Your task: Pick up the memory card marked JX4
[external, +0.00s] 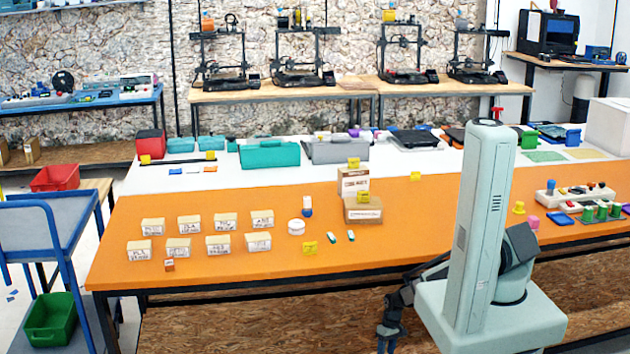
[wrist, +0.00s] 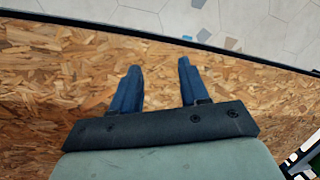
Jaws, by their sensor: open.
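I cannot make out a memory card marked JX4; the writing is too small to read. Two small green-and-white pieces (external: 333,238) lie on the front of the orange table (external: 400,215), beside a yellow tag (external: 310,248); I cannot tell whether they are cards. Several labelled boxes (external: 218,243) stand in two rows on the left. My gripper (external: 388,338) hangs low in front of the table, below its top and apart from these things. In the wrist view my gripper (wrist: 160,68) is open and empty, its two blue fingers apart over chipboard (wrist: 60,95).
The table's front edge (external: 250,280) lies between my gripper and the tabletop. Cardboard boxes (external: 363,210) and a round white container (external: 296,227) stand mid-table. A white tray (external: 575,195) with coloured pieces is at the right. Orange surface beyond the labelled boxes is mostly clear.

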